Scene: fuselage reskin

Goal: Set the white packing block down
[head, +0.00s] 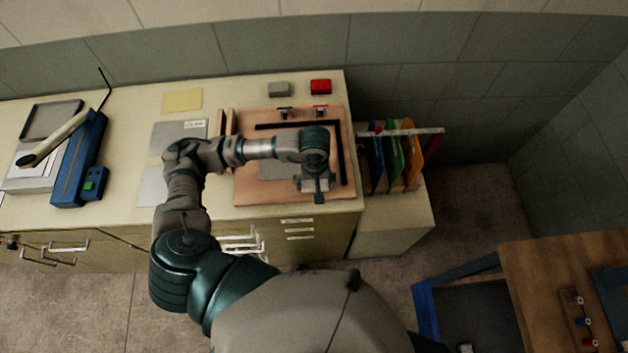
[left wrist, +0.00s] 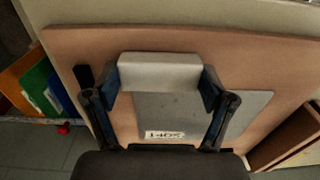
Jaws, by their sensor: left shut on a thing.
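The white packing block (left wrist: 160,72) is between the two dark fingers of my left gripper (left wrist: 161,88) in the left wrist view, and the gripper is shut on it. The block lies across the far end of a grey plate (left wrist: 175,112) with a white label. In the head view my left gripper (head: 317,190) is over the right front part of the pink board (head: 255,193), and the block is hard to make out there. I cannot tell whether the block touches the plate or hangs above it. My right gripper is in neither view.
A grey block (head: 279,89) and a red block (head: 320,86) sit behind the board. A rack of coloured sheets (head: 403,150) stands just right of the counter. A blue tool (head: 80,160) and flat sheets lie left. A wooden table (head: 555,270) stands lower right.

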